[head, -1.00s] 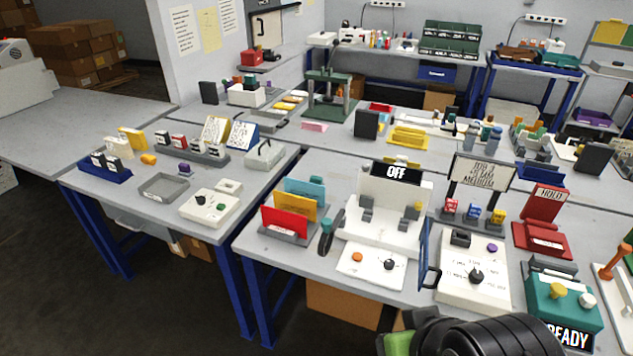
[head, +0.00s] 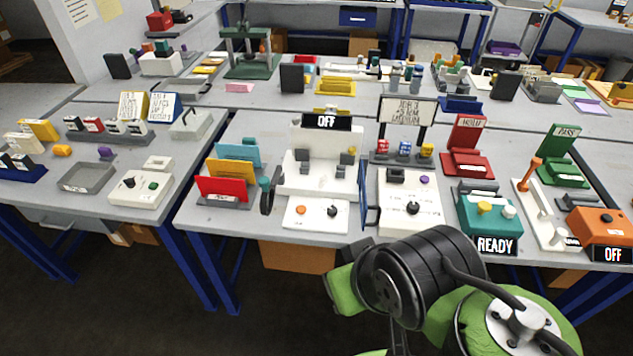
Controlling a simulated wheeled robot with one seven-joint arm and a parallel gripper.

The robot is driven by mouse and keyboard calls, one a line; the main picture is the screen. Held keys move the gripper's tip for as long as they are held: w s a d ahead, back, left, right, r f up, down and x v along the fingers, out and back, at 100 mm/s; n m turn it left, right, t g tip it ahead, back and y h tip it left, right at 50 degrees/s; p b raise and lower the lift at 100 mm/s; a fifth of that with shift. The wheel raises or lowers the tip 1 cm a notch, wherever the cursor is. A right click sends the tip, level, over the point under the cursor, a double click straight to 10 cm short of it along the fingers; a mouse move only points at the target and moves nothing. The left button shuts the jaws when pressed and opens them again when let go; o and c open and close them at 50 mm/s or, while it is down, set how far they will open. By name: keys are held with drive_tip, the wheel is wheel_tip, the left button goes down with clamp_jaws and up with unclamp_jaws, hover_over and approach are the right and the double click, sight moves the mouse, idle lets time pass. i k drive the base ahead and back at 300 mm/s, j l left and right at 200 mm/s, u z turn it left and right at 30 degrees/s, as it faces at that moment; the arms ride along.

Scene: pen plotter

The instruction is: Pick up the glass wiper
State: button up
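No object in the head view is clearly recognisable as a glass wiper. A dark upright tool with a teal top (head: 265,192) stands between the coloured cards and the white "OFF" machine. A blue-framed flat piece (head: 364,193) stands at that machine's right side. I cannot tell whether either is the wiper. Black and green links of my arm show at the bottom right, in front of the bench and apart from these things. My gripper's fingers are not visible.
The white "OFF" machine (head: 318,172), a white knob panel (head: 410,207), a teal "READY" box (head: 488,212) and an orange "OFF" box (head: 602,226) line the near bench. Red, yellow and blue cards (head: 222,188) stand at its left.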

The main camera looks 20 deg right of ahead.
sight(248, 141)
drive_tip(key=i+j+z, duration=0.25)
drive_tip(key=i+j, duration=0.95)
drive_tip(key=i, duration=0.15)
